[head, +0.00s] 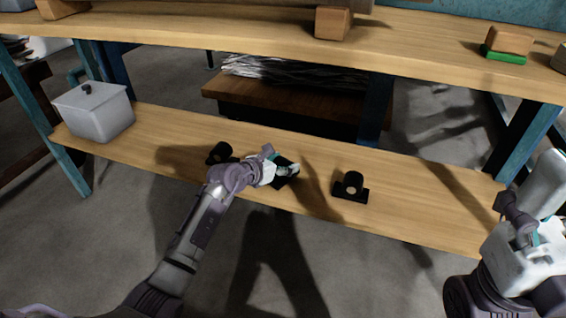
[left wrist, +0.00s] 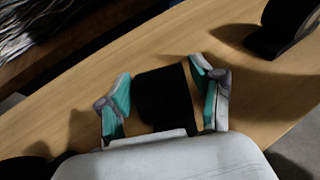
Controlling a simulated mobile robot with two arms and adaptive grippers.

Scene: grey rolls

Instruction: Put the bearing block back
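Black bearing blocks stand on the lower wooden shelf (head: 415,208). One block (head: 352,187) is right of my left gripper, and another (head: 221,153) is left of it. My left gripper (head: 285,169) is low over the shelf at a third, middle block (head: 289,181), which it partly hides. In the left wrist view, this dark block (left wrist: 165,96) lies between the fingers of the left gripper (left wrist: 162,95), with narrow gaps showing at both sides. The fingers look open around it. My right gripper (head: 520,222) is at the right edge, away from the blocks; its fingers are unclear.
A grey lidded box (head: 94,110) stands at the shelf's left end. The upper shelf (head: 240,35) overhangs behind and carries wooden blocks (head: 333,22) and a green-based piece (head: 505,53). Blue posts (head: 527,140) bound the shelf. Its right part is clear.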

